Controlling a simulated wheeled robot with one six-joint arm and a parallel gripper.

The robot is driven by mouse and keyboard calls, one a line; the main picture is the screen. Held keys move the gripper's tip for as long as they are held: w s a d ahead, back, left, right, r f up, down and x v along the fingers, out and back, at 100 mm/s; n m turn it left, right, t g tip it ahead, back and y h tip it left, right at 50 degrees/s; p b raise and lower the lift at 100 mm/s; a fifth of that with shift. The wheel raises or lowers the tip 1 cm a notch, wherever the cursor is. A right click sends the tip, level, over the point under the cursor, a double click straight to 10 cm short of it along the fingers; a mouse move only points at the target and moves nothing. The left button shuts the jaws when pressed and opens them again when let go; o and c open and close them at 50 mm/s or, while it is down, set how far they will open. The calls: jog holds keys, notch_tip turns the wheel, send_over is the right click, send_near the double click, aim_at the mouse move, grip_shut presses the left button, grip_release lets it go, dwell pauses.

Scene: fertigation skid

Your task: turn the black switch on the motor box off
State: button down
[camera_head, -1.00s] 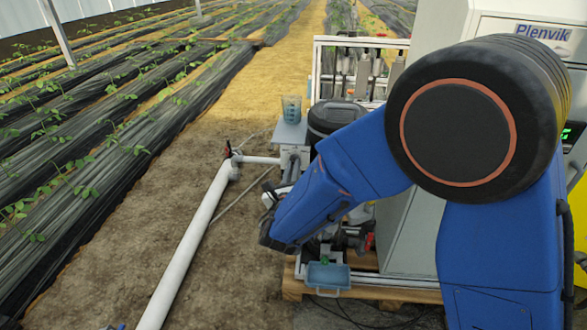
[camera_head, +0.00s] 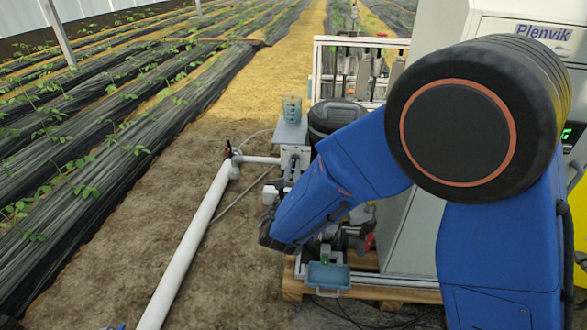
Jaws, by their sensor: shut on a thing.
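My blue arm reaches down and left across the view to its dark wrist. Part of my gripper (camera_head: 271,191) shows as a small grey and dark shape just above the wrist, at the left side of the skid. It is shut on the black switch, but the switch itself is too small and too covered to make out. The motor box is mostly hidden behind my arm, and I cannot tell its outline or the switch's position.
A grey stand (camera_head: 293,157) bears a measuring cup (camera_head: 291,108) beside a black drum (camera_head: 335,117). A white pipe (camera_head: 190,245) with a valve runs at left. A blue tray (camera_head: 328,276) sits low by the wooden pallet (camera_head: 388,293). A tall grey cabinet (camera_head: 410,235) stands right.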

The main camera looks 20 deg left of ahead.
jog(key=c, duration=1.8)
grip_release()
jog(key=shift+c, duration=0.2)
jog(key=shift+s, duration=0.15)
jog(key=v, duration=1.7)
jog(key=shift+s, duration=0.1)
